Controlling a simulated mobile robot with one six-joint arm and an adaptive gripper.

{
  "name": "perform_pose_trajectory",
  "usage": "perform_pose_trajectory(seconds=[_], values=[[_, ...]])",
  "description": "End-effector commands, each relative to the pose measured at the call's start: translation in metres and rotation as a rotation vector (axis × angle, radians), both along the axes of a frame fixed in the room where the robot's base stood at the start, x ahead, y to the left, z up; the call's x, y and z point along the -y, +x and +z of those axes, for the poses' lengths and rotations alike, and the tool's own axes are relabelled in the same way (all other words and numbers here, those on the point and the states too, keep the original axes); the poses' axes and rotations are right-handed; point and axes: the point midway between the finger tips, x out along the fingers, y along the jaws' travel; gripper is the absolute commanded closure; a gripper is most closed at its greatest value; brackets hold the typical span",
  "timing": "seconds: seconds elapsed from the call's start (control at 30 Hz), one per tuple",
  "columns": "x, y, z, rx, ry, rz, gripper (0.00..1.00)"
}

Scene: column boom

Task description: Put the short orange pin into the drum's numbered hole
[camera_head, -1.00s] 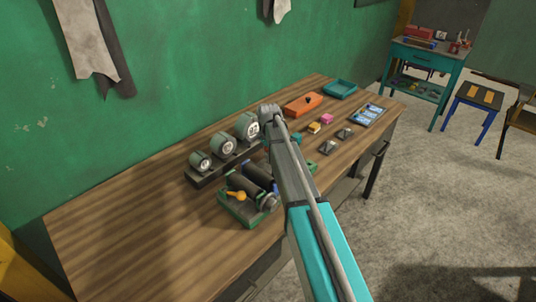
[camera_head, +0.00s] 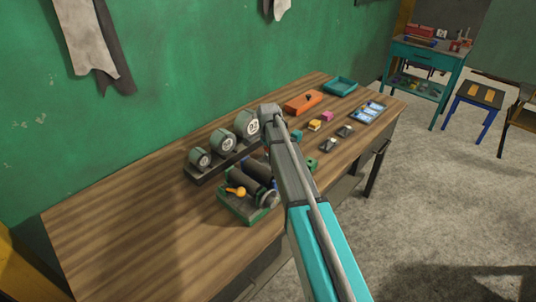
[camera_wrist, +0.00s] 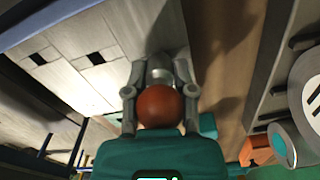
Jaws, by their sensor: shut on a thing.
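My gripper (camera_wrist: 160,100) is shut on a round orange-red piece, the visible end of the orange pin (camera_wrist: 160,107), in the wrist view. The pin's length is hidden. In the head view my arm hides the gripper and pin. Three green drums with pale round marked faces stand in a dark rack on the bench: a small one (camera_head: 202,159), a middle one (camera_head: 222,142) and a large one (camera_head: 250,127). A pale disc with dark marks (camera_wrist: 312,92) shows at the right edge of the wrist view, apart from the pin. I cannot make out a hole.
A green-edged tray (camera_head: 238,210) holds dark rollers and an orange-yellow knob (camera_head: 237,191). An orange box (camera_head: 303,104), teal tray (camera_head: 341,87), blue panel (camera_head: 368,112) and several small blocks lie farther back. The bench's left part (camera_head: 120,225) is clear. The green wall stands close behind.

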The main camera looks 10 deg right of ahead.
Motion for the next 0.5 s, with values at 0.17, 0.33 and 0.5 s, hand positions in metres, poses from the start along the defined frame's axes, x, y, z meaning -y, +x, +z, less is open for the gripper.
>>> perform_pose_trajectory(seconds=[0.17,0.33,0.5], values=[[0.0001,-0.0001,0.0002,0.0,0.0,0.0,1.0],[0.0002,0.0,0.0002,0.0,0.0,0.0,0.61],[0.0004,-0.0001,0.0001,0.0,0.0,0.0,0.29]])
